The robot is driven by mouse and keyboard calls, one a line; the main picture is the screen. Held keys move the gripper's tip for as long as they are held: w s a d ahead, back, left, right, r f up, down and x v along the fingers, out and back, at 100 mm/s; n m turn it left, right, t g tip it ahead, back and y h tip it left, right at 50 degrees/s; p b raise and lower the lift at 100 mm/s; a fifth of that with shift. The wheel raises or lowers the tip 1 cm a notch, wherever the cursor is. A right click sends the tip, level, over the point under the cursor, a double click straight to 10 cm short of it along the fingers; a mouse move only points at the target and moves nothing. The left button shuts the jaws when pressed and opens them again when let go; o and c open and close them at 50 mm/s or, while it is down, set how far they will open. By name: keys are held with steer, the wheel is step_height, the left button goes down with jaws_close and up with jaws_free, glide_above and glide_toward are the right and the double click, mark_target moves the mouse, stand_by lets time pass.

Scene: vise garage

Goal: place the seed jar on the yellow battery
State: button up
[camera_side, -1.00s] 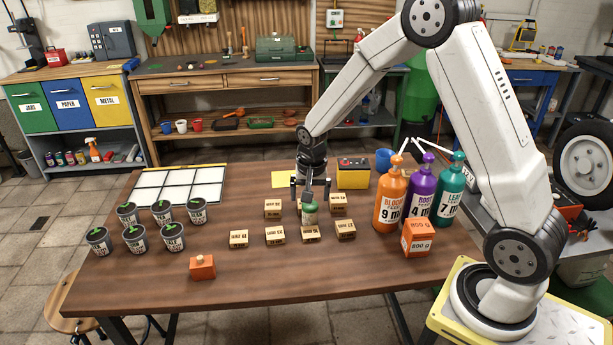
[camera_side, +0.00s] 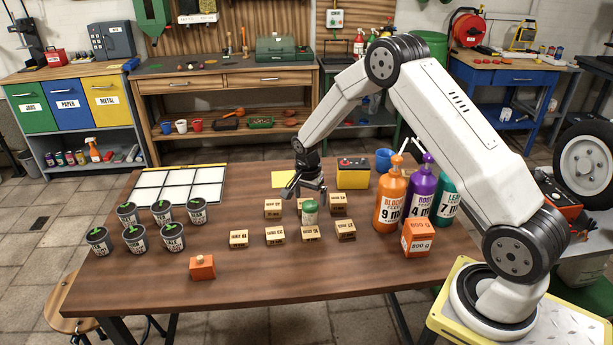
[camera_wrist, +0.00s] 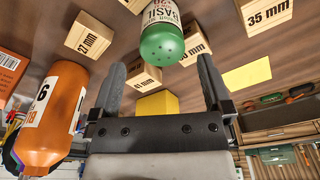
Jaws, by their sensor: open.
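My gripper (camera_side: 307,191) is open and empty, tilted, just above and behind the jar. In the wrist view the gripper (camera_wrist: 161,65) has its two fingers wide apart with nothing between them. The yellow battery (camera_side: 353,178) stands right of my gripper, its dark top bare; it is partly hidden behind my gripper in the wrist view (camera_wrist: 158,102).
Tall bottles, the nearest orange (camera_side: 389,202), and an orange box (camera_side: 417,238) stand at right. A blue mug (camera_side: 384,160) is beside the battery. Seedling cups (camera_side: 134,238) and a white grid tray (camera_side: 180,188) are at left.

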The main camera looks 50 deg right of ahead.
mark_target(310, 204)
steer(key=shift+d+f, duration=0.1)
steer(key=shift+f, duration=0.5)
steer(key=shift+w+d+f, duration=0.1)
steer(key=shift+d+f, duration=0.05)
steer(key=shift+f, duration=1.15)
steer(key=shift+w+d+f, duration=0.1)
steer(key=shift+f, duration=1.15)
steer(key=shift+c, duration=0.2)
jaws_close()
steer(key=shift+r, duration=0.15)
